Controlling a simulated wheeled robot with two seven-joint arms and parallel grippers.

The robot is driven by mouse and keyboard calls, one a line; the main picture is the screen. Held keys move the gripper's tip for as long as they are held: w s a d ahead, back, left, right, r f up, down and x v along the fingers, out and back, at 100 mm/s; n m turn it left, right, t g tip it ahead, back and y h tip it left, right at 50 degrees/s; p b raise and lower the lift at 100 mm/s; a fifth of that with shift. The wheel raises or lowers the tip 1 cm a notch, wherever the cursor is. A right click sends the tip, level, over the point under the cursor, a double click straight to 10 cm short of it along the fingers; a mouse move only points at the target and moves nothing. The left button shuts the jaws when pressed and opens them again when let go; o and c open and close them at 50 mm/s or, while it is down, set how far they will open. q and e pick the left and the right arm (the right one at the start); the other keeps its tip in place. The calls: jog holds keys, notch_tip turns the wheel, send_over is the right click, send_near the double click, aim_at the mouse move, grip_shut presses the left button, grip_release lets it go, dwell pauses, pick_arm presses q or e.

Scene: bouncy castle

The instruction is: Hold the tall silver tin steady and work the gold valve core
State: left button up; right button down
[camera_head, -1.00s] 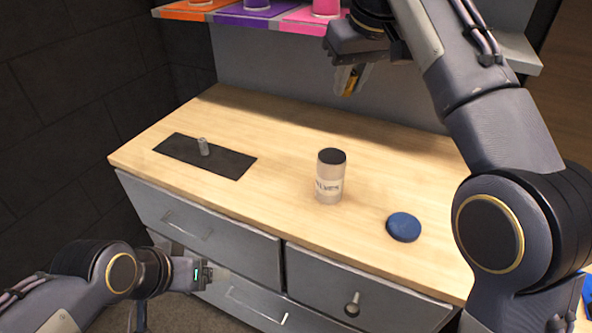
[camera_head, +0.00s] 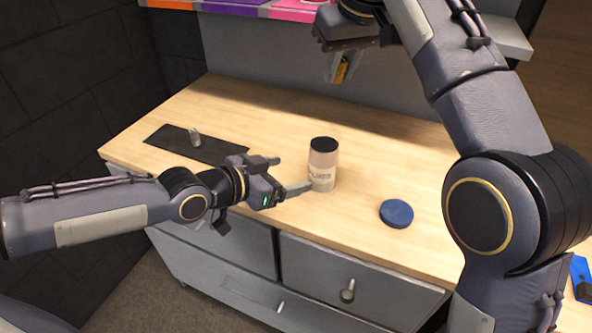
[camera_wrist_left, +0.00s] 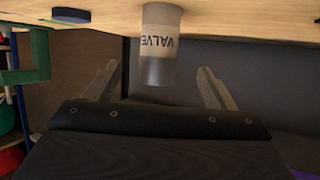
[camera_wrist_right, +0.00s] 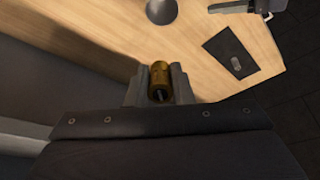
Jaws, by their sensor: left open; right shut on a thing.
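The tall silver tin (camera_head: 322,172) stands upright on the wooden counter, with a dark top and a label reading "VALVE"; the left wrist view also shows it (camera_wrist_left: 158,45). My left gripper (camera_head: 292,174) is open beside the tin on its left. In the left wrist view its fingers (camera_wrist_left: 158,85) are spread either side of the tin, apart from it. My right gripper (camera_head: 342,72) is shut on the gold valve core (camera_wrist_right: 158,82) and holds it in the air above the back of the counter. The core also shows in the head view (camera_head: 341,72).
A blue round lid (camera_head: 396,213) lies on the counter right of the tin. A black mat (camera_head: 222,153) with a small grey cylinder (camera_head: 195,137) lies at the left. Coloured shelf trays (camera_head: 250,12) are at the back. Drawers (camera_head: 345,278) are below the front edge.

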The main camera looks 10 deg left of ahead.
aim_at(314, 168)
pick_arm(q)
jog(key=shift+x, duration=6)
jog(key=shift+c, duration=0.3)
jog(key=c, duration=1.1)
jog(key=shift+o, duration=0.2)
pick_arm(e)
notch_tip(314, 168, down, 11)
jog(key=w, duration=0.1)
jog(key=shift+d, duration=0.2)
jog(key=shift+r, duration=0.1)
jog(key=c, duration=1.2)
grip_release()
